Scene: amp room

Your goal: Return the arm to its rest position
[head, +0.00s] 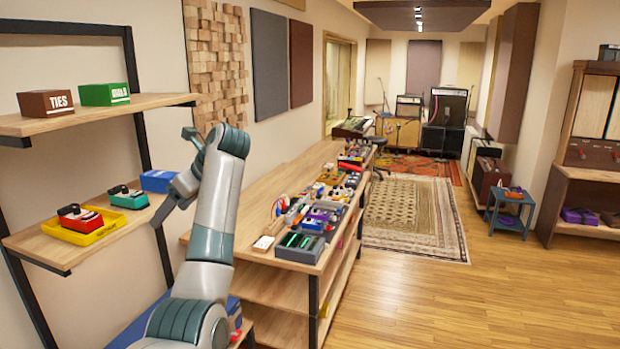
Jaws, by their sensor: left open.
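My left arm (215,225) rises from the bottom of the head view and bends over at the top. Its wrist and left gripper (160,216) point down and left, by the right end of the lower wall shelf (60,250). The gripper is small and seen partly from behind; it is open, and I see nothing held in it. A blue box (157,181) shows just behind the wrist. I cannot tell whether the gripper touches the shelf edge. My right gripper is not in view.
The lower shelf holds a yellow tray (105,233) with a red pedal (78,219), and a green pedal (128,198). Brown (46,102) and green (104,94) boxes stand above. A long bench (262,257) crowded with pedals stands right of my arm. The wood floor (440,310) is clear.

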